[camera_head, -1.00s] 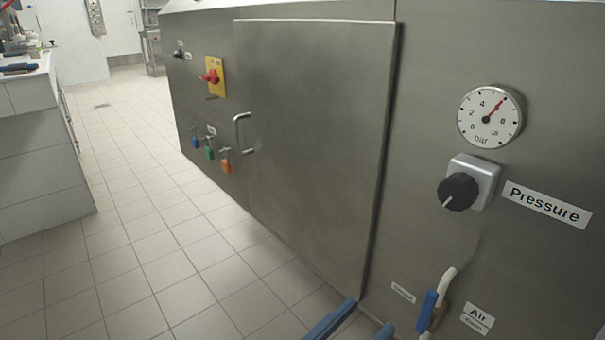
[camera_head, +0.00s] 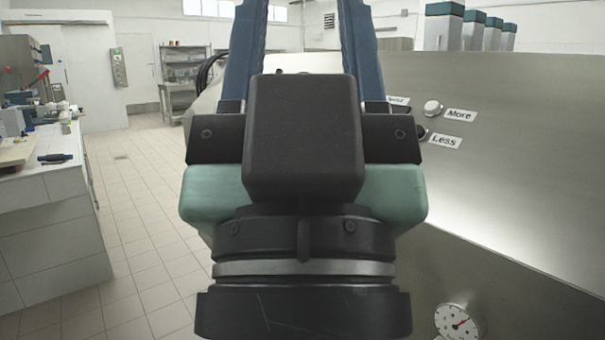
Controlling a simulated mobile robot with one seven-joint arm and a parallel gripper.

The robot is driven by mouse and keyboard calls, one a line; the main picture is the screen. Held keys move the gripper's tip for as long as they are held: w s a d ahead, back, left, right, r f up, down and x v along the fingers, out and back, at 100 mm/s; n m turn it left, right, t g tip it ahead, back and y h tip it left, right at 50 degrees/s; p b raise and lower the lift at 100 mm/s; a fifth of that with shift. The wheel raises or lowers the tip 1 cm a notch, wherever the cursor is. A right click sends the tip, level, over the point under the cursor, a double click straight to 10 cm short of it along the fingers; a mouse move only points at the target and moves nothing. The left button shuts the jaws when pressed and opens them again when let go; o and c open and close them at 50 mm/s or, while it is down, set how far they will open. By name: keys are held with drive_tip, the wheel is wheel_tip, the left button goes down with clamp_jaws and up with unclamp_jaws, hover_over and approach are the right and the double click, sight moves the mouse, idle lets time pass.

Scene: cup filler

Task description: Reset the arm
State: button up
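My gripper (camera_head: 304,25) fills the middle of the head view, with its dark and green body low and its two blue fingers pointing up. The fingers stand wide apart, and I see nothing held between them. Their tips are cut off by the top edge of the picture. My gripper hides part of the steel machine (camera_head: 500,190) behind it.
The steel machine takes up the right side, with More (camera_head: 459,115) and Less (camera_head: 444,140) labels beside its knobs. A tiled counter (camera_head: 50,215) stands left; the tiled floor (camera_head: 140,220) between is clear.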

wheel_tip(320, 180, up, 27)
drive_tip(key=p, duration=2.4)
drive_tip(key=shift+p, duration=0.35)
